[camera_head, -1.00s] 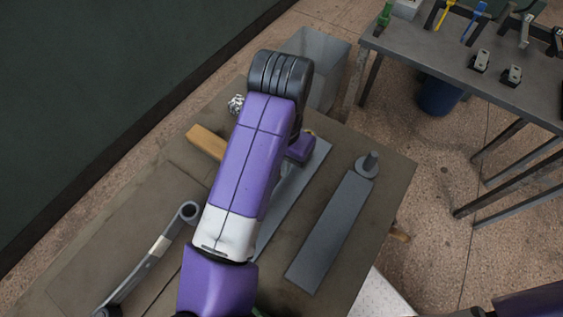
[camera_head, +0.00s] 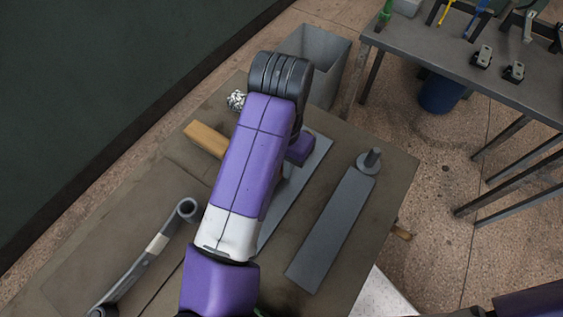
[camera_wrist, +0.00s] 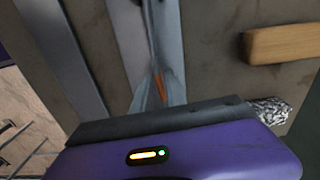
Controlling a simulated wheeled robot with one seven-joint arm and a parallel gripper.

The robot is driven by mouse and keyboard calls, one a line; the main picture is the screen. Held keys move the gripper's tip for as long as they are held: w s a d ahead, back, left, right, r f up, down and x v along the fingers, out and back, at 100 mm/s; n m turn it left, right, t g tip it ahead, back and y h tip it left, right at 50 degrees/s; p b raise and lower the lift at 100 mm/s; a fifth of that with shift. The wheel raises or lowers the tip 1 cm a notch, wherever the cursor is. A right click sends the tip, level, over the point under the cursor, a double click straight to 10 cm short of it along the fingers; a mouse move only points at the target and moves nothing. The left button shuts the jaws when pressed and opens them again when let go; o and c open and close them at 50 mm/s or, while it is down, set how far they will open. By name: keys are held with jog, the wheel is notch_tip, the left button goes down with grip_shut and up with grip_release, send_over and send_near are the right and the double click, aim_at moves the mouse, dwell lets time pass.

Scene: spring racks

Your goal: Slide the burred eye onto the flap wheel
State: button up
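A dark grey strip with a rolled eye (camera_head: 188,208) at its upper end and a pale band lies at the left of the bench; I cannot tell whether this is the burred eye. A flat grey bar (camera_head: 330,232) lies at the right, with an upright peg on a round disc (camera_head: 370,159) at its far end. I cannot tell for sure which thing is the flap wheel. My gripper is mostly hidden behind my arm in the head view. In the wrist view, a narrow grey piece with an orange streak (camera_wrist: 158,90) shows just ahead of my gripper's dark edge; its fingers are unclear.
A wooden block (camera_head: 206,139) and a crumpled silver lump (camera_head: 236,100) lie near the bench's far left edge. A grey bin (camera_head: 325,62) stands behind. Another table (camera_head: 460,75) with tools stands at the upper right, a blue bucket (camera_head: 440,95) under it.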

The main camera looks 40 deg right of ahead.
jog(key=shift+o, duration=0.9)
jog(key=shift+r, duration=3.95)
